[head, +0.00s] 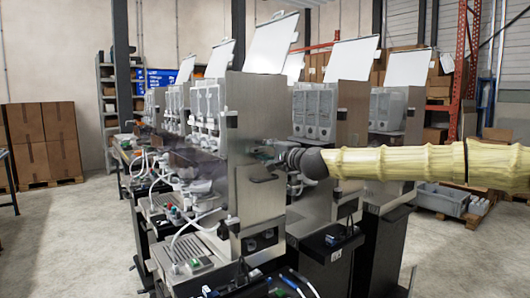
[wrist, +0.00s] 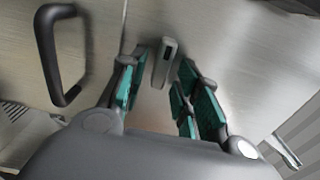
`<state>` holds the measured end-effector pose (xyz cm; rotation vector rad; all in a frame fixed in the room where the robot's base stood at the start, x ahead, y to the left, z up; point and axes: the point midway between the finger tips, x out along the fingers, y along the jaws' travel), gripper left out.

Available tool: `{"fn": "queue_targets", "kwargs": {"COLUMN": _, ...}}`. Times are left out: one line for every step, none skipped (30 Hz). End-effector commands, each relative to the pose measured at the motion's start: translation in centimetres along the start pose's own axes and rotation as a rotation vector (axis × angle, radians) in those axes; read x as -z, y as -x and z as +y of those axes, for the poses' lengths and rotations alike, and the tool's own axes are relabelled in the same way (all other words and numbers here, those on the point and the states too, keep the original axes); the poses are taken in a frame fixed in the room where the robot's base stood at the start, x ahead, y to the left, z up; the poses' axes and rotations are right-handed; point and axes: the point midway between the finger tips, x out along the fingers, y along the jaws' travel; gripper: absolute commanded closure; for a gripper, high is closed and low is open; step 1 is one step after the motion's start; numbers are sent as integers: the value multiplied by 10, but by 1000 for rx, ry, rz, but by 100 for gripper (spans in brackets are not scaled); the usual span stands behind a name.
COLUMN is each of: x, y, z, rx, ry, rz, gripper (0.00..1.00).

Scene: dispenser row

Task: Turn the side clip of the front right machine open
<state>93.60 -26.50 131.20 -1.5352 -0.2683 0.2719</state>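The front right machine (head: 252,105) stands nearest, its bare metal side panel facing my arm. My gripper (head: 268,153) is at the middle of that panel, and its fingers are small and partly hidden in the head view. In the wrist view my gripper (wrist: 157,74) is open, teal pads apart. The side clip (wrist: 165,60), a small grey tab with a dark slot, sits on the panel between the fingertips and slightly ahead. It points up and leans a little right. I cannot tell whether a pad touches it. The clip is not discernible in the head view.
A black handle (wrist: 58,55) is on the panel left of the clip. More machines stand behind and to the right, with raised white lids (head: 270,42). Cables and small parts crowd the front ledges (head: 190,262). Open floor (head: 60,240) lies to the left.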

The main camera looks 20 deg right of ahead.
Motion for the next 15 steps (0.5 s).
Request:
{"fn": "queue_targets", "kwargs": {"x": 0, "y": 0, "z": 0, "rx": 0, "ry": 1, "rz": -1, "gripper": 64}}
{"fn": "queue_targets", "kwargs": {"x": -1, "y": 0, "z": 0, "rx": 0, "ry": 1, "rz": -1, "gripper": 64}}
{"fn": "queue_targets", "kwargs": {"x": -1, "y": 0, "z": 0, "rx": -1, "ry": 1, "rz": -1, "gripper": 64}}
{"fn": "queue_targets", "kwargs": {"x": -1, "y": 0, "z": 0, "rx": -1, "ry": 1, "rz": -2, "gripper": 64}}
{"fn": "queue_targets", "kwargs": {"x": -1, "y": 0, "z": 0, "rx": -1, "ry": 2, "rz": -2, "gripper": 64}}
{"fn": "queue_targets", "kwargs": {"x": -1, "y": 0, "z": 0, "rx": -1, "ry": 2, "rz": -2, "gripper": 64}}
{"fn": "queue_targets", "kwargs": {"x": -1, "y": 0, "z": 0, "rx": -1, "ry": 2, "rz": -2, "gripper": 64}}
{"fn": "queue_targets", "kwargs": {"x": -2, "y": 0, "z": 0, "rx": -1, "ry": 2, "rz": -2, "gripper": 64}}
{"fn": "queue_targets", "kwargs": {"x": -1, "y": 1, "z": 0, "rx": -1, "ry": 2, "rz": -2, "gripper": 64}}
{"fn": "queue_targets", "kwargs": {"x": -1, "y": 2, "z": 0, "rx": -1, "ry": 2, "rz": -2, "gripper": 64}}
{"fn": "queue_targets", "kwargs": {"x": -1, "y": 3, "z": 0, "rx": -1, "ry": 2, "rz": -2, "gripper": 64}}
{"fn": "queue_targets", "kwargs": {"x": -1, "y": 6, "z": 0, "rx": 0, "ry": 2, "rz": -2, "gripper": 64}}
{"fn": "queue_targets", "kwargs": {"x": -1, "y": 9, "z": 0, "rx": 0, "ry": 2, "rz": -2, "gripper": 64}}
{"fn": "queue_targets", "kwargs": {"x": -1, "y": 12, "z": 0, "rx": 0, "ry": 2, "rz": -2, "gripper": 64}}
{"fn": "queue_targets", "kwargs": {"x": -1, "y": 16, "z": -1, "rx": 1, "ry": 2, "rz": -2, "gripper": 64}}
